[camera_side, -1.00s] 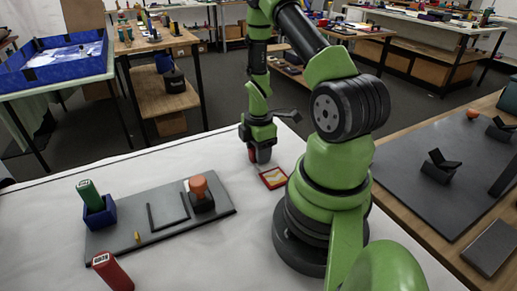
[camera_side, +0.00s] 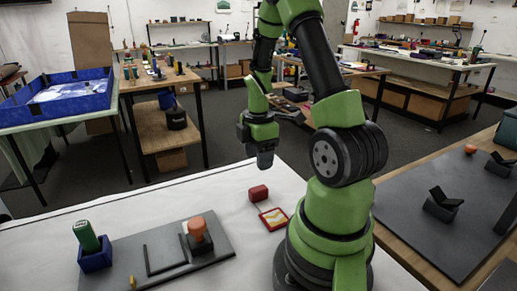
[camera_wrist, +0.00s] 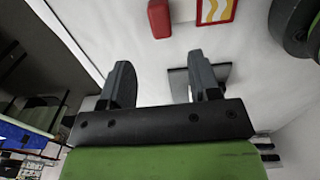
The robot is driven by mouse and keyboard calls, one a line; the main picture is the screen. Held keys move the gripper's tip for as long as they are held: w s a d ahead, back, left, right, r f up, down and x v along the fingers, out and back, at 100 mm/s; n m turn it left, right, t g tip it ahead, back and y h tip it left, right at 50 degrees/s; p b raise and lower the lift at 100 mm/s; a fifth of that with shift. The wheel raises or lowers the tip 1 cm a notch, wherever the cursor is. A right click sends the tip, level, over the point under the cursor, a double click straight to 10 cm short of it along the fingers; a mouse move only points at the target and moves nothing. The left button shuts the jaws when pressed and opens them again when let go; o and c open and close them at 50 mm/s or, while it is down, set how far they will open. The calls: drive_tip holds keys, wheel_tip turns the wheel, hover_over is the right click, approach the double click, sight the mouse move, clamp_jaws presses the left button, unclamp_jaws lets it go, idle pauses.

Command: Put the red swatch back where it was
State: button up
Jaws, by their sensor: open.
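A small red block (camera_side: 258,193) lies on the white table, just behind a red-framed tile (camera_side: 273,219) with a yellow and white wavy pattern. I cannot tell which of the two is the swatch. In the wrist view the block (camera_wrist: 160,20) and the tile (camera_wrist: 217,10) lie side by side at the top edge, apart from each other. My gripper (camera_side: 264,163) hangs above and behind the block, clear of it. In the wrist view my gripper (camera_wrist: 160,62) is open, with nothing between its fingers.
A grey board (camera_side: 160,262) at left holds an orange-topped stamp (camera_side: 197,229) and a black corner bracket (camera_side: 163,257). A green stamp (camera_side: 86,236) stands in a blue holder (camera_side: 95,259).

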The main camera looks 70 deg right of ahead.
drive_tip(key=w+a+r+m+t, duration=0.35)
drive_tip(key=a+r+m, duration=0.25)
drive_tip(key=a+r, duration=0.65)
drive_tip(key=s+a+r+m+t+y, duration=0.2)
drive_tip(key=s+a+r+m+t, duration=0.1)
drive_tip(key=s+a+r+m, duration=0.4)
drive_tip(key=shift+a+r+t, duration=0.25)
drive_tip(key=shift+a+t, duration=0.1)
drive_tip(key=shift+a, duration=0.65)
drive_tip(key=shift+s, duration=0.1)
